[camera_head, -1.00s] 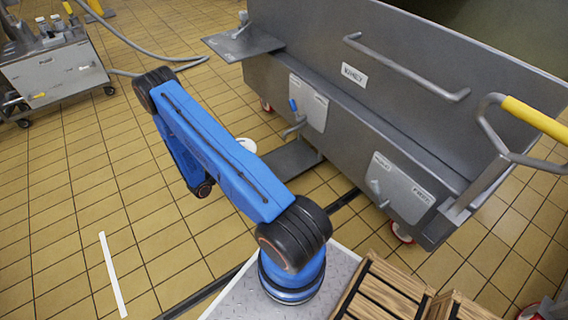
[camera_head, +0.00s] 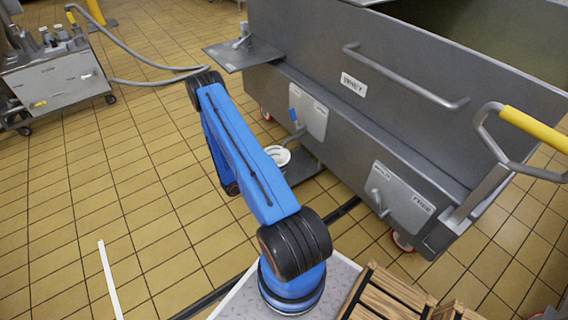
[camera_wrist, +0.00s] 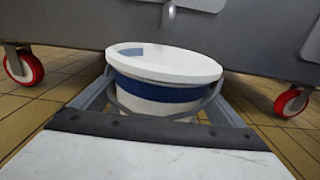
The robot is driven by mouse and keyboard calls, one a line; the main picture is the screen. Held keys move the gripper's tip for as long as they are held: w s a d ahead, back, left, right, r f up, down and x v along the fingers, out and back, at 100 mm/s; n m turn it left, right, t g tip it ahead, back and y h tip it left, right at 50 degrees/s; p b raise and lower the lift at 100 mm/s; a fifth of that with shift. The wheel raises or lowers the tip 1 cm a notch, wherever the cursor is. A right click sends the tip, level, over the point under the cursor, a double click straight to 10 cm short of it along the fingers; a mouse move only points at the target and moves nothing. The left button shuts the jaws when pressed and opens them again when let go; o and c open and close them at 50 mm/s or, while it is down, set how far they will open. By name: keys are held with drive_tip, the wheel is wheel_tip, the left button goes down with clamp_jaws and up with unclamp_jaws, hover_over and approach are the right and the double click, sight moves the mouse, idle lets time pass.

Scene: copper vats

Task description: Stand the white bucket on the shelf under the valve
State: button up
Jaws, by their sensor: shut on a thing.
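The white bucket (camera_wrist: 165,72) has a blue band and stands upright between the fingers of my gripper (camera_wrist: 163,98) in the wrist view. My gripper is shut on it. In the head view the bucket's rim (camera_head: 278,155) shows beyond my blue arm, over the left part of the dark shelf (camera_head: 306,170). The valve (camera_head: 294,128), with a blue handle, is on the vat wall just above and beside the bucket. In the wrist view the valve spout (camera_wrist: 168,17) hangs above the far rim. I cannot tell whether the bucket touches the shelf; my gripper is hidden in the head view.
A steel cart (camera_head: 58,78) with a hose is at far left. Tiled floor left of my arm is clear.

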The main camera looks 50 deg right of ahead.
sight(285, 157)
drive_tip(key=x, duration=0.5)
drive_tip(key=shift+d, duration=0.1)
drive_tip(key=shift+f, duration=1.75)
drive_tip(key=shift+c, duration=0.2)
drive_tip(key=shift+f, duration=0.15)
drive_tip(key=o, duration=1)
